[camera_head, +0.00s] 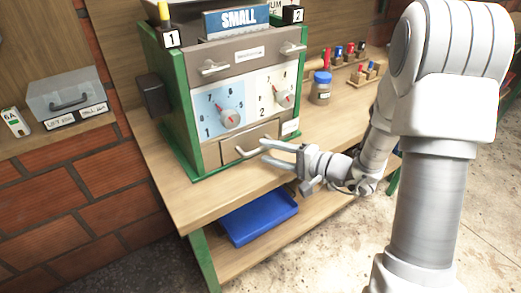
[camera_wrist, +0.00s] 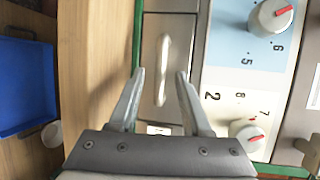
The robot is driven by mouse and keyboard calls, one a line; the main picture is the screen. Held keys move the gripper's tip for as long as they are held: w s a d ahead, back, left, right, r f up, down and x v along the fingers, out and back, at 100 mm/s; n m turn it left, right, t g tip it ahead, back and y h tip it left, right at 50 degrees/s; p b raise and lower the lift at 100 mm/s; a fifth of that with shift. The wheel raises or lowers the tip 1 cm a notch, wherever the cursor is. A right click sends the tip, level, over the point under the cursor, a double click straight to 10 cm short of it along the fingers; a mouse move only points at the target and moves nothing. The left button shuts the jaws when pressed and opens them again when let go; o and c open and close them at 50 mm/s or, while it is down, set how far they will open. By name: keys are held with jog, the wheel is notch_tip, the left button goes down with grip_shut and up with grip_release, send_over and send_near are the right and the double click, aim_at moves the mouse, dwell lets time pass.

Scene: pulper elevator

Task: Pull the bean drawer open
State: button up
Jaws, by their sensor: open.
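The bean drawer (camera_head: 250,140) is the plain front at the bottom of the green-sided machine (camera_head: 178,112). It looks shut, and it also shows in the wrist view (camera_wrist: 176,25). Its pale bar handle (camera_head: 239,152) appears between my fingertips in the wrist view (camera_wrist: 162,62). My gripper (camera_head: 264,150) is open and empty, at the right end of the handle in the head view. Its two fingers show in the wrist view (camera_wrist: 160,74), one on each side of the handle. I cannot tell whether they touch it.
Two numbered dials (camera_head: 231,118) and upper handles (camera_head: 213,68) sit above the drawer. A lidded jar (camera_head: 321,92) stands right of the machine. A blue tray (camera_head: 258,217) lies on the lower shelf. A strip of bare bench (camera_head: 207,200) runs before the drawer.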

aim_at(263, 150)
jog(key=shift+x, duration=1.6)
grip_shut()
